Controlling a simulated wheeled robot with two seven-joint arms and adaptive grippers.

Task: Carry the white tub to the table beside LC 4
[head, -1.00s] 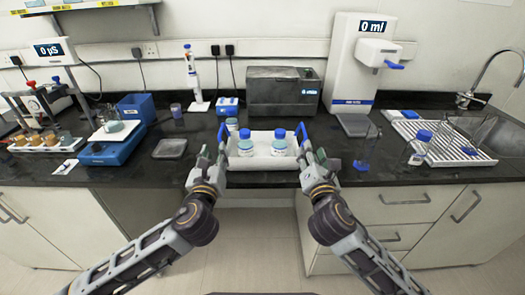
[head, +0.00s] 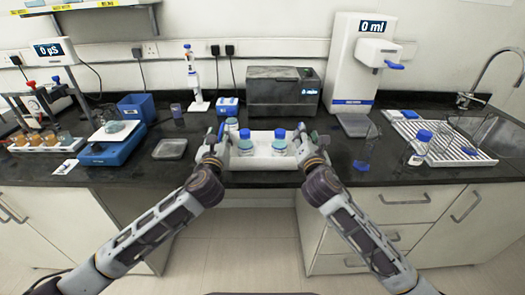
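The white tub (head: 262,163) stands on the black bench near its front edge, with blue-capped bottles (head: 245,144) and (head: 279,145) inside it. Its blue handles, one at each end, are now mostly hidden by my grippers. My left gripper (head: 215,142) is at the tub's left end, at the left handle (head: 221,131). My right gripper (head: 306,140) is at the right end, at the right handle. The fingers are small and overlap the handles, so I cannot tell whether they are closed on them. No table marked LC 4 is in view.
Behind the tub stand another bottle (head: 231,125) and a grey boxy device (head: 284,95). A blue balance (head: 112,147) and a grey dish (head: 170,149) are to the left. A white dispenser (head: 352,85), glassware and a drying rack (head: 445,142) are to the right. Floor shows below the bench.

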